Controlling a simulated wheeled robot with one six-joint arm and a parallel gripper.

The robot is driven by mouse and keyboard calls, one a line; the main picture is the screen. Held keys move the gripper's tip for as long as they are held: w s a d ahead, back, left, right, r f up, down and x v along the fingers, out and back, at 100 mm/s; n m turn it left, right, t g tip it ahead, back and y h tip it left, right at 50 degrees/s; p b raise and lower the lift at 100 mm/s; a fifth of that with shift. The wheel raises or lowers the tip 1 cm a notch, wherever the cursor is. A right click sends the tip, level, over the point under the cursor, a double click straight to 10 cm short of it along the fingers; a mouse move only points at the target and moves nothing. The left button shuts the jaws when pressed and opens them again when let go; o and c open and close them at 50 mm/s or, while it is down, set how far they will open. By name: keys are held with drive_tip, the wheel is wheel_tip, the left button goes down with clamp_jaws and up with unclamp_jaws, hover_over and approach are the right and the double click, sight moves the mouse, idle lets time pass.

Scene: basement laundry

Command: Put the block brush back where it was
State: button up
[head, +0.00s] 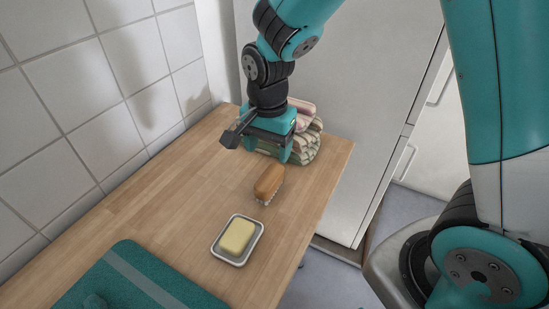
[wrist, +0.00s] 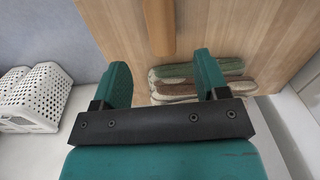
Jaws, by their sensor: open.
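The block brush (head: 269,182) has an orange-brown wooden back and pale bristles. It lies bristles down on the wooden counter (head: 185,175), between the soap dish and a stack of folded cloths. My gripper (head: 267,150) is open and empty, pointing down above the counter just beyond the brush, in front of the cloths. In the wrist view the brush (wrist: 160,28) shows at the top edge, partly cut off, ahead of the gap between my two fingers (wrist: 163,80). Nothing is between the fingers.
Striped folded cloths (head: 308,140) are stacked at the counter's far end, close to my gripper. A soap dish (head: 217,250) with yellow soap (head: 237,235) and a teal item (head: 125,280) lie nearer. A tiled wall (head: 85,85) bounds the left. White baskets (wrist: 38,98) stand below.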

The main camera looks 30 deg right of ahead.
drive_tip(key=s+a+r+n+y, duration=0.2)
drive_tip(key=s+r+n, duration=0.4)
drive_tip(key=s+n, duration=0.2)
drive_tip(key=s+a+r+n+y, duration=0.2)
drive_tip(key=s+r+n, duration=0.4)
drive_tip(key=s+n, duration=0.3)
drive_tip(key=shift+s+r, duration=0.4)
drive_tip(key=shift+s, duration=0.15)
drive_tip(key=shift+a+r, duration=0.1)
wheel_tip(320, 180, up, 8)
drive_tip(key=p, duration=0.8)
